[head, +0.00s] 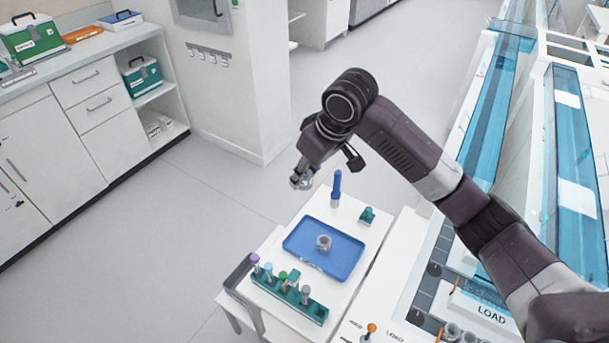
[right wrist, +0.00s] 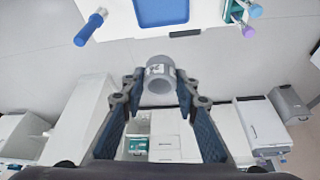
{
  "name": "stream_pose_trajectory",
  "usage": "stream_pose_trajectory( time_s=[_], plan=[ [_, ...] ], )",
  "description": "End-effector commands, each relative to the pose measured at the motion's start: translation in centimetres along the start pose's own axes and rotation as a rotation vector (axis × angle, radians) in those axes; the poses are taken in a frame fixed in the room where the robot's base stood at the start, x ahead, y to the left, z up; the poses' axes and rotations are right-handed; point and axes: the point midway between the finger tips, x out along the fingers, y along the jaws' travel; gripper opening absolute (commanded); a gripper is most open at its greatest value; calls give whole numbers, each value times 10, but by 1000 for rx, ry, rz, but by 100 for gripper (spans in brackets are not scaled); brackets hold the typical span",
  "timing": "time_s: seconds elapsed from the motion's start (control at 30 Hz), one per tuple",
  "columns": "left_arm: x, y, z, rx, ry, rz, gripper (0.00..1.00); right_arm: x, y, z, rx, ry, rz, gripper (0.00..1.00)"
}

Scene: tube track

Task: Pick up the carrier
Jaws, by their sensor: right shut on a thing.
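My right gripper (head: 302,178) is shut on a small grey ring-shaped carrier (right wrist: 158,74). In the right wrist view the carrier sits between the two fingertips (right wrist: 158,92), with a white label with dark marks on its side. My right gripper holds it in the air, beyond the far left corner of the blue tray. Another grey carrier (head: 323,242) stands on the blue tray (head: 344,268). My left gripper is not in view.
A teal rack (head: 272,289) with several capped tubes stands at the near side of the white cart. Blue-covered tracks (head: 489,110) run along the right. Floor at left is clear.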

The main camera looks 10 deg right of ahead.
Motion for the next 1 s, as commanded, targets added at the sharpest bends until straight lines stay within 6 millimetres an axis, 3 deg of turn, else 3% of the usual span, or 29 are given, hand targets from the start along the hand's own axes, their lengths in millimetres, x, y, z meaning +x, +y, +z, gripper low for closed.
stream_pose_trajectory(
  time_s=[0.47,0.83,1.0],
  plan=[
    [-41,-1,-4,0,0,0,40,-30,0,-12,0,-1,0,14],
    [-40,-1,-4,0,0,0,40,-30,0,-11,4,0,2,14],
    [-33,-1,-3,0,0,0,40,-42,-1,3,75,1,30,14]
  ],
)
